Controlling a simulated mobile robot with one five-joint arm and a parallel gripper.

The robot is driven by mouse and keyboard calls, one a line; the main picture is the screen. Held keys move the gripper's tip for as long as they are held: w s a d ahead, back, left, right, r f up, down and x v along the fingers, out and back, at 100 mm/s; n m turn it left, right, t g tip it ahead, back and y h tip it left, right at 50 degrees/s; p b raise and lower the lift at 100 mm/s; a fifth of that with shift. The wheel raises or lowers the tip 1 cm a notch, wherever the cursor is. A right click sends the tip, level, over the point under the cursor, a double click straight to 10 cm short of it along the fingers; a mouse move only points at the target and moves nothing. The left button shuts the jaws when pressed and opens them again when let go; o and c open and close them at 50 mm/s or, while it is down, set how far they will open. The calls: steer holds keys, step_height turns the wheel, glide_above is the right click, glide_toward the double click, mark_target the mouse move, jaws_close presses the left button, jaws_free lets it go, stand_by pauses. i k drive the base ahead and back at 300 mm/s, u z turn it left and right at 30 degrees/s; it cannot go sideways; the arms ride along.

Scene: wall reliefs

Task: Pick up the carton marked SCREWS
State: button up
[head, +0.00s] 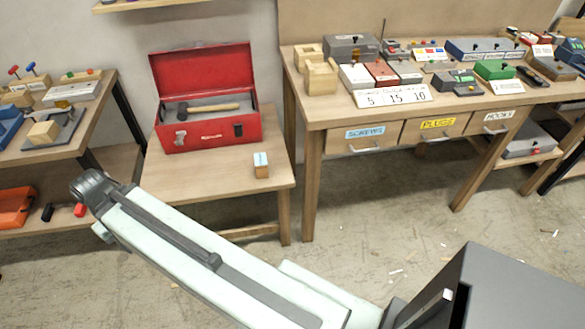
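A small brown carton (261,171) stands near the right front edge of a low wooden table. It has a pale blue and white patch on top, and any writing on it is too small to read. The word SCREWS is readable on a blue label (365,132) on the left drawer (363,140) of the workbench to the right. My pale green arm crosses the lower part of the view, its dark far end left of the low table. I cannot make out gripper fingers.
An open red toolbox (205,135) with a hammer (200,107) stands behind the carton on the low table (215,180). The workbench (460,110) holds several boxes. Another bench (75,135) is at left. The tabletop around the carton is clear.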

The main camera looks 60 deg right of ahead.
mark_target(261, 163)
steer(key=u, duration=0.25)
steer(key=i, duration=0.7)
steer(key=z, duration=0.25)
steer(key=k, duration=0.75)
steer(key=u, duration=0.15)
steer(key=i, duration=0.9)
steer(key=z, duration=0.1)
